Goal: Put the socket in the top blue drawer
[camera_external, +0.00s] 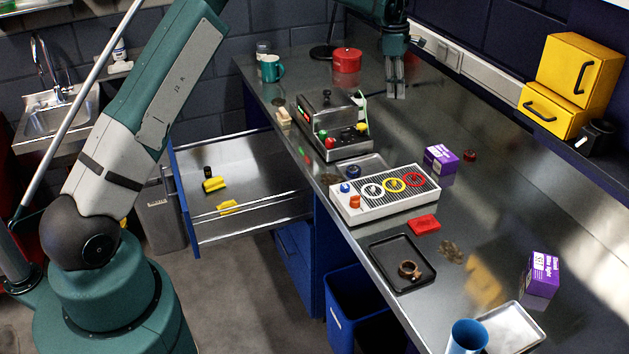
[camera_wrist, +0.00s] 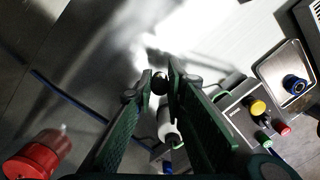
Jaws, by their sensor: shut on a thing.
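My gripper (camera_external: 397,90) is high over the back part of the metal bench in the external view. In the wrist view, my gripper (camera_wrist: 160,78) is shut on a small dark round thing (camera_wrist: 160,84) held between the fingertips. It looks like the socket, but is too small and dark to be sure. The top blue drawer (camera_external: 181,203) is pulled out under the bench's left side, away from my gripper. Inside it are a small black cylinder (camera_external: 207,171) and two yellow pieces (camera_external: 214,184).
A red pot (camera_external: 346,61) stands left of my gripper and a teal mug (camera_external: 270,69) farther left. A button box (camera_external: 340,140) stands below. A white control panel (camera_external: 389,199), black tray (camera_external: 421,281) and purple boxes (camera_external: 440,158) occupy the bench.

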